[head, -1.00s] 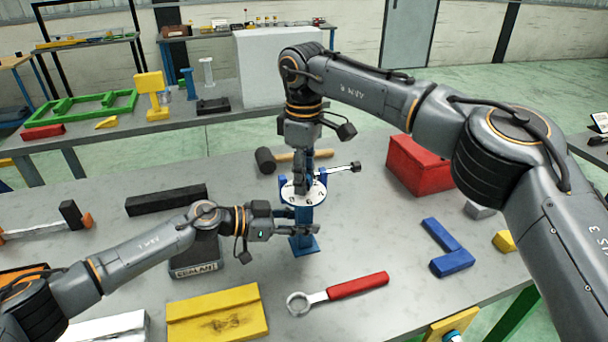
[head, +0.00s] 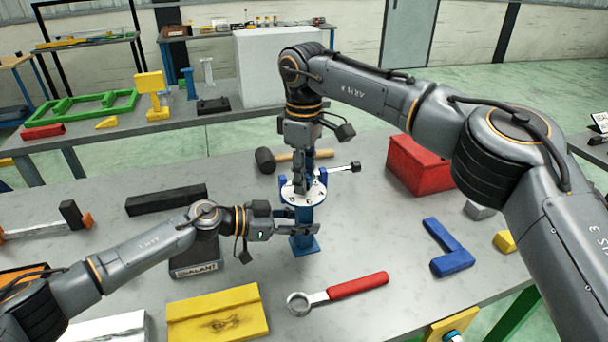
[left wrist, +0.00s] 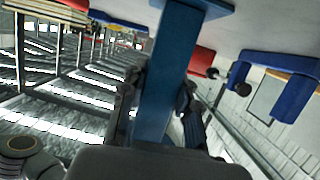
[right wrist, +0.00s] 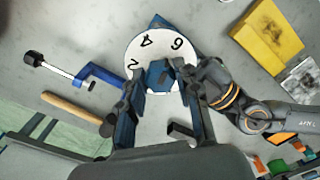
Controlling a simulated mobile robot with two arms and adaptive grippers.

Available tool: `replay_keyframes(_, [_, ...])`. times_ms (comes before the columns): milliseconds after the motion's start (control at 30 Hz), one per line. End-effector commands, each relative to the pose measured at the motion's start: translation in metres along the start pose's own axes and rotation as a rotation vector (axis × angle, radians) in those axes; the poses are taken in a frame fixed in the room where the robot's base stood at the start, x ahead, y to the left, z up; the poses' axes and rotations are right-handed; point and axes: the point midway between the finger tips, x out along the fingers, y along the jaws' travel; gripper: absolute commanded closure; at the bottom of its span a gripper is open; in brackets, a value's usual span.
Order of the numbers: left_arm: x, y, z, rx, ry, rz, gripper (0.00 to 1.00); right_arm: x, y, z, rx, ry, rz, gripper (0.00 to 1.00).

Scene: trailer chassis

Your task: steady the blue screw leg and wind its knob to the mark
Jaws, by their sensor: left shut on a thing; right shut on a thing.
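The blue screw leg (head: 304,243) stands upright on the grey table on its square blue foot. A white numbered dial (head: 312,198) sits around its top; the digits 2, 4 and 6 show on the dial in the right wrist view (right wrist: 146,42). My left gripper (head: 291,214) is shut on the leg's column from the left, below the dial; the blue column also shows between its fingers in the left wrist view (left wrist: 160,80). My right gripper (head: 301,182) points down from above, shut on the blue knob (right wrist: 158,74) over the dial. The fingers partly hide the knob. I cannot make out the mark.
A blue clamp (right wrist: 95,72) and a wooden-handled mallet (head: 266,161) lie behind the leg. A red box (head: 418,165) and blue angle piece (head: 450,248) stand right.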

Motion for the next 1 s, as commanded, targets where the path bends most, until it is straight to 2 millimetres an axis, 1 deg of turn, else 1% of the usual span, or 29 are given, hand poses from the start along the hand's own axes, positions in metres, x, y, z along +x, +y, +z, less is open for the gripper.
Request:
replay_keyframes(33, [0.0014,0.0025,-0.004,0.003,0.006,0.007,1.0,0.0029,0.0007,0.0002,0.001,-0.001,0.001,0.99])
replay_keyframes(667, [0.0014,0.0023,-0.004,0.004,0.006,0.006,1.0,0.0024,0.0005,0.0,0.0,0.0,0.0,0.99])
replay_keyframes(700, [0.0014,0.0022,-0.004,0.004,0.006,0.006,1.0,0.0024,0.0005,-0.0001,0.0,0.0,0.0,0.6])
replay_keyframes(767, [0.0012,0.0019,-0.0038,0.004,0.006,0.005,1.0,0.0021,0.0004,-0.0001,0.0,0.0,0.0,0.47])
replay_keyframes(800, [0.0011,0.0016,-0.0035,0.004,0.005,0.004,1.0,0.0018,0.0004,-0.0001,0.0,0.0,0.0,0.44])
replay_keyframes(1000, [0.0004,0.0006,-0.0025,0.002,0.004,0.002,1.0,0.0006,0.0001,-0.0001,0.0,0.0,0.0,0.44])
